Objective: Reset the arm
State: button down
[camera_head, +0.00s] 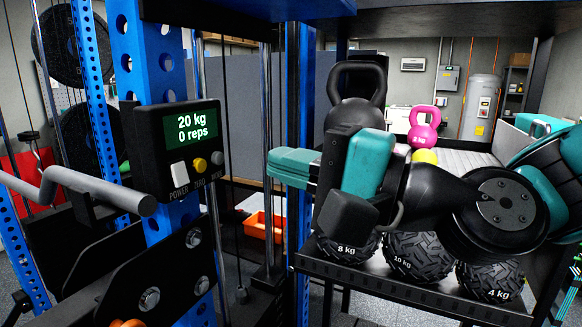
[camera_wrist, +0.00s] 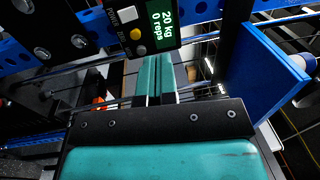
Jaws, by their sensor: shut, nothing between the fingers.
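My gripper (camera_head: 291,165) shows in the head view near the middle, in front of the blue upright post, with teal fingers pointing left. In the wrist view its two teal fingers (camera_wrist: 153,78) lie side by side, shut and empty. My arm reaches in from the right, over the rack with the balls. A black counter box (camera_head: 178,150) on the blue frame reads 20 kg, 0 reps; it also shows in the wrist view (camera_wrist: 140,28). The fingers point toward it and are apart from it in the head view.
A rack shelf (camera_head: 400,287) holds tread-patterned balls (camera_head: 417,255) marked 8, 10 and 4 kg. Behind my arm stand a black kettlebell (camera_head: 356,95) and a pink kettlebell (camera_head: 424,127). A grey bar (camera_head: 100,192) juts out at left. An orange bin (camera_head: 265,227) sits low behind.

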jog(key=s+d+f+n+g+h, duration=0.3)
jog(key=s+d+f+n+h, duration=0.2)
jog(key=d+f+h, duration=0.2)
jog(key=s+d+f+n+g+h, duration=0.4)
jog(key=s+d+f+n+h, duration=0.1)
jog(key=d+f, duration=0.4)
jog(key=shift+d+f+n+h, duration=0.2)
jog(key=shift+d+n+h, duration=0.4)
jog(key=shift+d+h, duration=0.5)
